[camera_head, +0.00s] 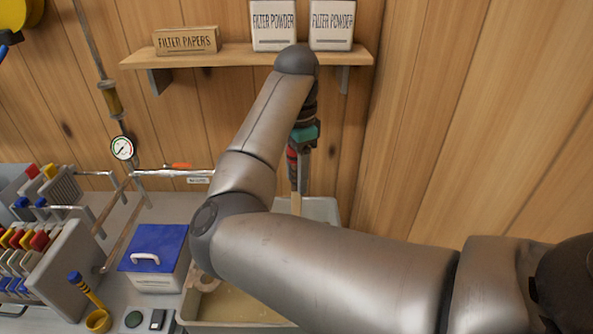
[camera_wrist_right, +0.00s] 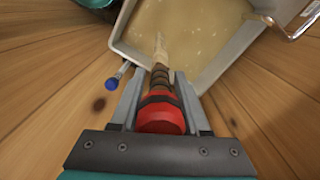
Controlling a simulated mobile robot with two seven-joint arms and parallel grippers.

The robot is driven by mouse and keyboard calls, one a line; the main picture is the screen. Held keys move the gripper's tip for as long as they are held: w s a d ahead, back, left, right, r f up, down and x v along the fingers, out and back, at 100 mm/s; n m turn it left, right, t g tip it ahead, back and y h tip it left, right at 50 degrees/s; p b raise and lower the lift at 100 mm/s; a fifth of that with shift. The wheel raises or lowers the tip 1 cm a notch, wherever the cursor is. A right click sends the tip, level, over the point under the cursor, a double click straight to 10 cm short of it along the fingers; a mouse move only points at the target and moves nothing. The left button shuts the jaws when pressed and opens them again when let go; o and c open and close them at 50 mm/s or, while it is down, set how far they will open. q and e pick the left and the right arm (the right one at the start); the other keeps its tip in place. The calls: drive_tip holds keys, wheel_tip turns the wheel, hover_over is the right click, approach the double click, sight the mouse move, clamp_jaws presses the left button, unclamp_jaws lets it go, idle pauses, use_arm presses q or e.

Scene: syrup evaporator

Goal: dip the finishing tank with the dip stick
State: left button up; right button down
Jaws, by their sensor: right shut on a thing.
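The finishing tank (camera_head: 325,208) is a pale rectangular tank holding yellowish liquid, partly hidden behind my right arm. The tank also shows at the top of the right wrist view (camera_wrist_right: 203,82), with bubbles or specks on the liquid. My right gripper (camera_head: 296,178) is above the tank's far part and is shut on the dip stick (camera_head: 296,203). In the wrist view the dip stick (camera_wrist_right: 160,55) has a red end, a dark grip and a pale wooden shaft pointing into the tank. I cannot tell how deep its tip is. My left gripper is not in view.
A blue-lidded box (camera_head: 155,245) stands left of the tank. Further left are a plate press (camera_head: 60,262), a yellow cup (camera_head: 98,320) and pipes with a gauge (camera_head: 122,148). A shelf (camera_head: 235,56) with filter boxes hangs above. A blue knob (camera_wrist_right: 111,84) sits near the tank wall.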

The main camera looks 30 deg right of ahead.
wheel_tip(320, 180, down, 25)
drive_tip(key=b, duration=1.5)
drive_tip(key=shift+b, duration=0.35)
drive_tip(key=shift+f+b, duration=0.55)
drive_tip(key=shift+f, duration=0.4)
drive_tip(key=shift+f+b, duration=0.6)
drive_tip(key=shift+f, duration=0.4)
wheel_tip(320, 180, up, 29)
drive_tip(key=p, duration=2.4)
drive_tip(key=shift+f, duration=0.1)
